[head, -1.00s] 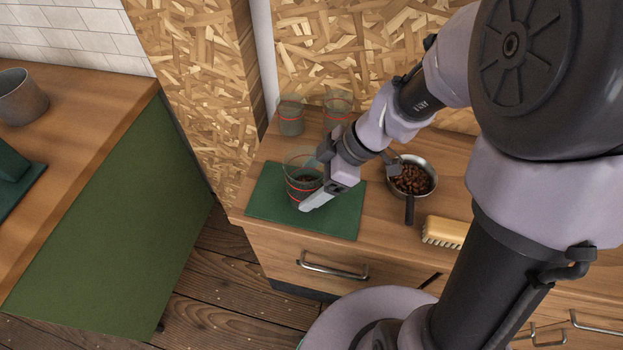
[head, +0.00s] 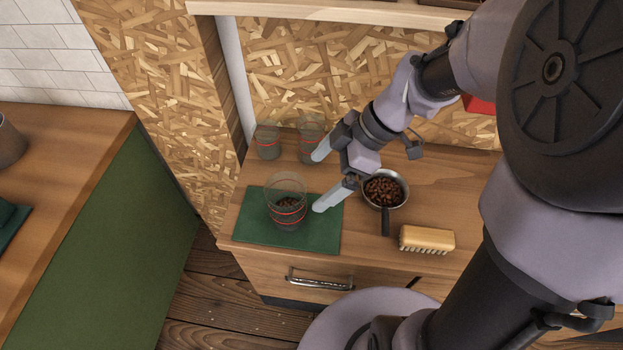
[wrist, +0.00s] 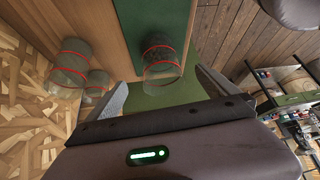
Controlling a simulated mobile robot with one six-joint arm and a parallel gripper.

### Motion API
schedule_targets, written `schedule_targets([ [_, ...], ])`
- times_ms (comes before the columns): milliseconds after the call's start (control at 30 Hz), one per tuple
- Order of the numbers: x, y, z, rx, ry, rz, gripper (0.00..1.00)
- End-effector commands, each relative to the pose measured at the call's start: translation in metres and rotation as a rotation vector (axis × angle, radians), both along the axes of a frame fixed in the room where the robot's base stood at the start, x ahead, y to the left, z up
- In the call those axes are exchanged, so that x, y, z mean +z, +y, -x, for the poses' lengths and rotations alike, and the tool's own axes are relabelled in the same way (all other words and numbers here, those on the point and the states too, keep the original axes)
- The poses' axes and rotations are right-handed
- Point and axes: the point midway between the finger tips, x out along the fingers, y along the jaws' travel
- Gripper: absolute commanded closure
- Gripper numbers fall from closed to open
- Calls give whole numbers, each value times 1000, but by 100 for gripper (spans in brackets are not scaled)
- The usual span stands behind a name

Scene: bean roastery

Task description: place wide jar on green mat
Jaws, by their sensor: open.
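A wide clear jar (head: 287,205) with red bands and dark beans in its bottom stands upright on the green mat (head: 250,222). In the wrist view the jar (wrist: 162,66) shows between the fingers, beyond their tips, with the mat (wrist: 140,15) under it. My gripper (head: 317,181) is open and empty, to the right of the jar and apart from it. It also shows in the wrist view (wrist: 162,82) with its fingers spread wide.
Two more clear jars with red bands, a left one (head: 267,140) and a right one (head: 311,138), stand behind the mat near the wall. A pan of beans (head: 385,190) and a brush (head: 427,239) sit to the right. A second counter (head: 70,140) is at the left.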

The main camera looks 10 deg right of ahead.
Motion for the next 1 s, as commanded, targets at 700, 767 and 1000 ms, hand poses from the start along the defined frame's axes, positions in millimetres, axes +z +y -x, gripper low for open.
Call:
schedule_targets([
  [700,94,2,109,-1648,309,-241,2],
  [767,94,2,109,-1647,310,-240,2],
  [1000,94,3,109,-1647,311,-239,2],
])
